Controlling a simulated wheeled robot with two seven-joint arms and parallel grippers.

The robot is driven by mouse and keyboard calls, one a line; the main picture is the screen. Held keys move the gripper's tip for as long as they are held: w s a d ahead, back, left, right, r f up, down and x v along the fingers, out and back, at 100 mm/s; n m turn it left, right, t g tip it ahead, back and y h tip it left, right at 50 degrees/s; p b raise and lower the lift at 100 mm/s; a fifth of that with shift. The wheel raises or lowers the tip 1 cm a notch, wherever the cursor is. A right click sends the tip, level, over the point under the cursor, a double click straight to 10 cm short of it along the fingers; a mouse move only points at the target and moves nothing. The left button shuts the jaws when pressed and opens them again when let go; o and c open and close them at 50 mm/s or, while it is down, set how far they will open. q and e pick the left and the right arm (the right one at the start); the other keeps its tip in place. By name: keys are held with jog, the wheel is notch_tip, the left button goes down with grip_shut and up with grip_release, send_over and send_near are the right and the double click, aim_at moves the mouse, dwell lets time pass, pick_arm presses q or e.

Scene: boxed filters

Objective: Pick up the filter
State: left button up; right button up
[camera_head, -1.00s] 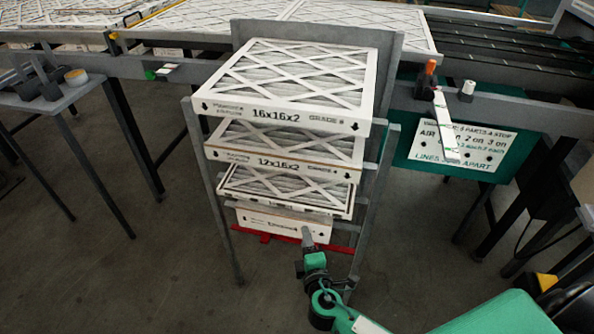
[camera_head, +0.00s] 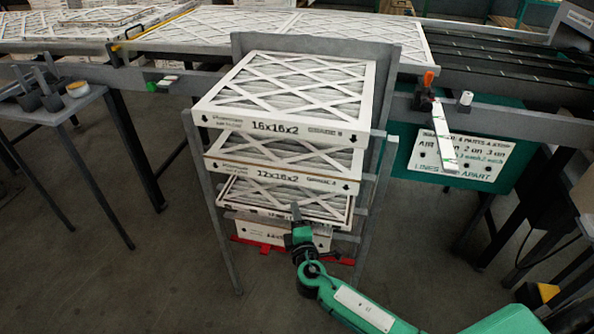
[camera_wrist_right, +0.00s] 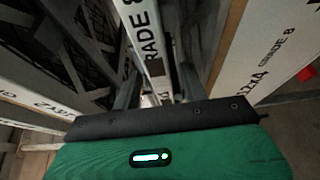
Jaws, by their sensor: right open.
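White boxed filters with criss-cross faces lie in a grey rack. The top filter (camera_head: 285,90) reads 16x16x2, and the second filter (camera_head: 285,155) reads 12x16x2. A third filter (camera_head: 262,196) lies lower, and the bottom filter (camera_head: 262,231) is partly hidden by my arm. My right gripper (camera_head: 296,212) is open in front of the third filter's front edge. In the right wrist view, its fingers (camera_wrist_right: 160,88) stand either side of a narrow white filter edge (camera_wrist_right: 146,35). I cannot tell whether they touch it. My left gripper is out of view.
Grey rack posts (camera_head: 212,215) stand close on both sides of the filters. A red bar (camera_head: 250,243) runs low across the rack. A side table (camera_head: 45,110) stands at left and a green sign (camera_head: 475,150) hangs at right. Floor in front is clear.

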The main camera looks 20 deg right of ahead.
jog(key=w, duration=0.3)
jog(key=shift+w+d+f, duration=0.1)
jog(key=shift+w, duration=0.3)
jog(key=shift+c, duration=0.4)
jog(key=c, duration=0.7)
grip_shut()
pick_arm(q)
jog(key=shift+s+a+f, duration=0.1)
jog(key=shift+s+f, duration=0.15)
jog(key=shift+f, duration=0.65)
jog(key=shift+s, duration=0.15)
